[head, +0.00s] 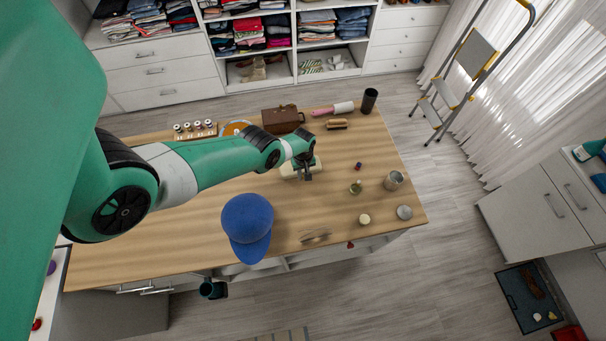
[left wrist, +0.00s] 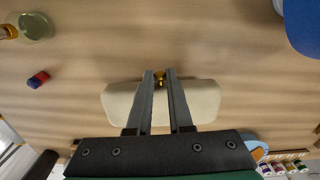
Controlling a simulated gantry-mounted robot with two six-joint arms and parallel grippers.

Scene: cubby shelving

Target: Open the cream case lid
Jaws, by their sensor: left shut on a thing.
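The cream case (head: 290,170) lies on the wooden table, partly hidden behind my left gripper in the head view. In the left wrist view the cream case (left wrist: 205,103) shows as a pale rounded rectangle under the fingers, with a small brass clasp (left wrist: 160,80) at its edge. My left gripper (left wrist: 160,76) has its fingers close together at the clasp and is shut on it. In the head view my left gripper (head: 308,177) points down at the case's near side. The lid looks down, but its seam is too small to see.
A blue cap (head: 247,222) lies at the table's near edge. A brown case (head: 282,119), a brush (head: 337,124) and a dark cup (head: 370,100) stand behind. A jar (head: 355,187) and a tin (head: 393,180) are at the right. The table right of the gripper is mostly clear.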

